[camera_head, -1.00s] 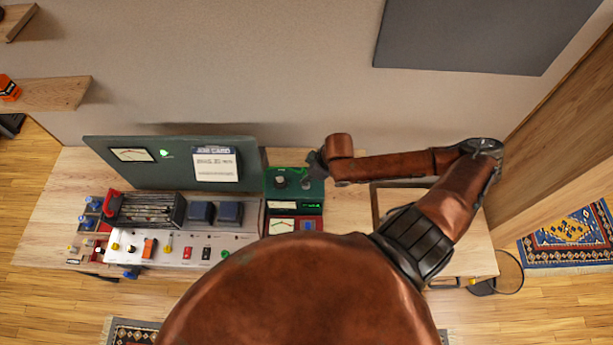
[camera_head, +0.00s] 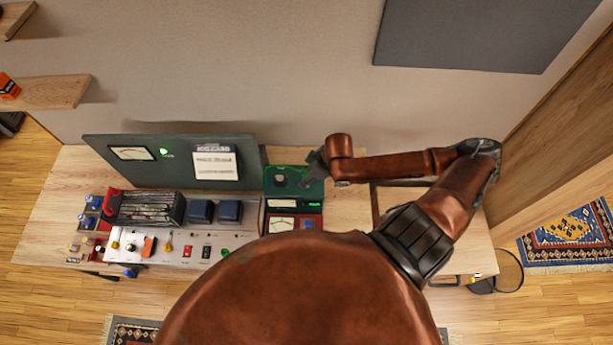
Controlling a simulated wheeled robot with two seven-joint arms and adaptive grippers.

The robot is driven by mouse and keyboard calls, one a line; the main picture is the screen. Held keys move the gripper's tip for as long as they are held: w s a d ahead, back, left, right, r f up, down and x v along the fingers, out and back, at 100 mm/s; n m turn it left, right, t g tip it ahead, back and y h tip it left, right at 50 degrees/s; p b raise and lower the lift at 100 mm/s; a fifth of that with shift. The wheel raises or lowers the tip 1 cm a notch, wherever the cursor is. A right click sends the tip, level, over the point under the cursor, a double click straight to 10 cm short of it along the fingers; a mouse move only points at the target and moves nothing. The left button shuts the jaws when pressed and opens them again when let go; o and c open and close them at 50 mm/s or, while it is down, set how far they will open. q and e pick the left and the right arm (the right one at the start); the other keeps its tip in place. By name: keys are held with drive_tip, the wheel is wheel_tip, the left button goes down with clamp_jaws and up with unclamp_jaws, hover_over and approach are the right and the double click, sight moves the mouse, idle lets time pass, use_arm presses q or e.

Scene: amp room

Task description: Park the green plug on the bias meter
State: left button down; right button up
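A small green plug-like piece (camera_head: 224,253) sits at the lower right of the pale amp panel (camera_head: 180,254); it is too small to tell if it is the green plug. A red-framed meter (camera_head: 282,224) stands on the bench right of the amp; I cannot tell if it is the bias meter. Another meter (camera_head: 131,154) is on the dark green back panel. My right gripper (camera_head: 310,172) is over the right part of a green box (camera_head: 293,190) behind the red-framed meter. Its fingers are small and dark, so its opening and any grip are unclear. My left gripper is not in view.
A job card (camera_head: 215,163) is on the back panel. Blue-topped parts (camera_head: 90,211) and the amp with dark transformers (camera_head: 229,211) fill the left of the bench (camera_head: 52,220). My arm hides the bench's front middle. A dark-edged frame lies under my forearm.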

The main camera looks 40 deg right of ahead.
drive_tip(key=v, duration=0.7)
drive_tip(key=shift+r, duration=0.25)
drive_tip(key=shift+s, duration=0.1)
idle(0.5)
